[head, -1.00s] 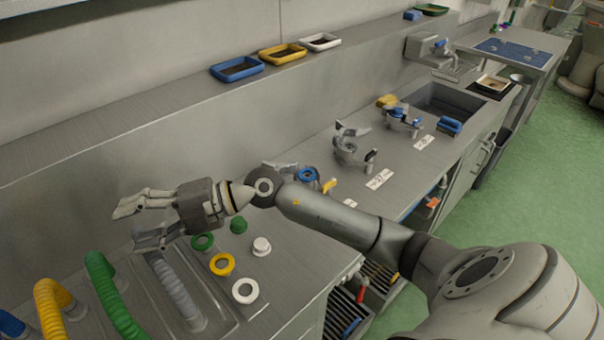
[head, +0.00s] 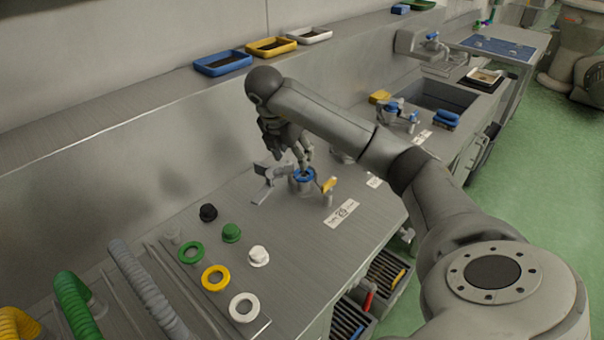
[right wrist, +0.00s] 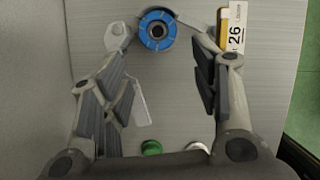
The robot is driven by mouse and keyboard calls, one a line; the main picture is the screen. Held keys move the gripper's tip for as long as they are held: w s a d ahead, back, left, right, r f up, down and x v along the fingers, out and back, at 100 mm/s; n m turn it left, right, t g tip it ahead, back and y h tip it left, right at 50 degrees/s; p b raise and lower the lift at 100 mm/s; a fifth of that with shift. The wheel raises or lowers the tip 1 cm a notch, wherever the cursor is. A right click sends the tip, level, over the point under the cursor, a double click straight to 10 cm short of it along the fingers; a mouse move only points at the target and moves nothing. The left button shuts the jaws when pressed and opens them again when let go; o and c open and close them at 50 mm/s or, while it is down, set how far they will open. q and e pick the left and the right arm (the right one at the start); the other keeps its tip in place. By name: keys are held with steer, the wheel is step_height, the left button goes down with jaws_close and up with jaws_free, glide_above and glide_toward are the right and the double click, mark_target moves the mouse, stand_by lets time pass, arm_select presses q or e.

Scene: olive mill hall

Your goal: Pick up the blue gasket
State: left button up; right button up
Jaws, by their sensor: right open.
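The blue gasket (head: 305,174) is a ring seated on top of a small grey fitting on the steel counter. It also shows in the right wrist view (right wrist: 146,38), at the top middle, with a dark hole in its centre. My right gripper (head: 303,161) points down just above the gasket. In the right wrist view its two spread fingers (right wrist: 161,40) have their tips on either side of the gasket, with nothing held. I cannot tell whether a fingertip touches it. My left gripper is out of view.
A grey metal bracket (head: 268,182) stands left of the fitting and a yellow handle (head: 329,184) right of it. Green (head: 191,252), yellow (head: 215,278) and white (head: 244,307) rings lie nearer, beside small knobs. Hoses stand at the left. A wall rises behind the counter.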

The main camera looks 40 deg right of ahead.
glide_toward(303, 175)
step_height(303, 175, down, 2)
steer(key=p+x, duration=0.1)
steer(key=x, duration=0.1)
steer(key=p+x, duration=0.1)
steer(key=x, duration=0.2)
steer(key=shift+w+d, duration=0.1)
steer(key=shift+d, duration=0.35)
steer(key=c, duration=0.5)
